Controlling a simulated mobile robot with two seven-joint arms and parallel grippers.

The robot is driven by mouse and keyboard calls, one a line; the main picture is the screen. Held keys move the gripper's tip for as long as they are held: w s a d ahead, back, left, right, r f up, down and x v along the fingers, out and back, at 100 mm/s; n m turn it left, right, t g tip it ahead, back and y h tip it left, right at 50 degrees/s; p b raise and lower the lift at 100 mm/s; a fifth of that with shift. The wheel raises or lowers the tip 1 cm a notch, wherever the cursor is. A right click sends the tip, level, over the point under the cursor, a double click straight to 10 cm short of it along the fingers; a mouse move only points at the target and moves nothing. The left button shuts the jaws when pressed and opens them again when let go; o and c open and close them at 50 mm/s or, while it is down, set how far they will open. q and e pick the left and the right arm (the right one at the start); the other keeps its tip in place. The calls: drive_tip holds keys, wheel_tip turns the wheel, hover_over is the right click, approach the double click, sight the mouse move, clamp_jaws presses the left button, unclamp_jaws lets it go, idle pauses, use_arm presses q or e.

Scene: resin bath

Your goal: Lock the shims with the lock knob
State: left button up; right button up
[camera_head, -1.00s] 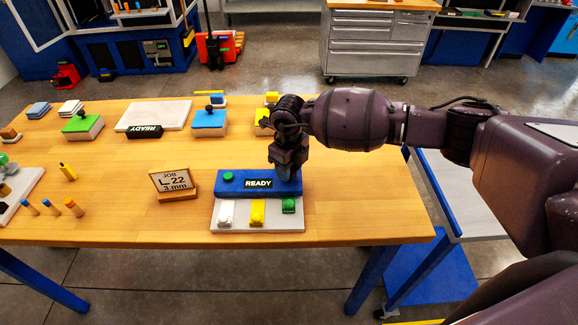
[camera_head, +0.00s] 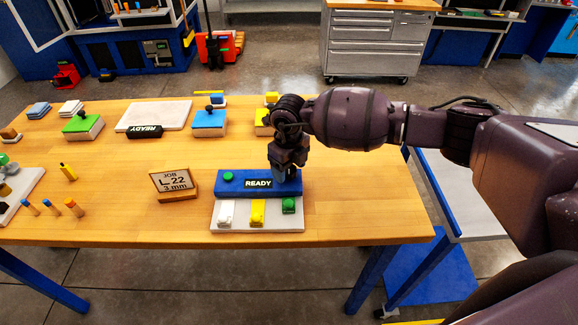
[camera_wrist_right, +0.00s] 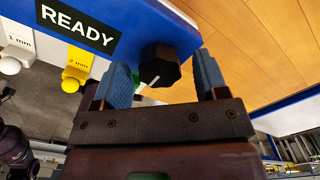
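The blue block (camera_head: 230,190) with a READY display (camera_head: 258,183) and a green button (camera_head: 228,176) stands on the table. At its front are a white shim (camera_head: 226,213), a yellow shim (camera_head: 257,212) and a green shim (camera_head: 289,205). The lock knob (camera_wrist_right: 160,66), black with a white line, sits at the block's end in the wrist view; my gripper hides it in the head view. My right gripper (camera_wrist_right: 163,82) is open, its blue fingers on either side of the knob with gaps showing. My left gripper is not in view.
A job sign (camera_head: 174,182) reading L 22, 3 mm stands left of the block. Several pegs and a pale tray (camera_head: 28,182) are further left. Green (camera_head: 84,127) and blue (camera_head: 209,122) blocks with black knobs stand at the back. The wood between is clear.

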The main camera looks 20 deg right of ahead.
sight(289, 169)
wheel_tip(289, 169, up, 11)
drive_tip(key=shift+b, duration=0.35)
idle(0.4)
drive_tip(key=shift+f, duration=0.15)
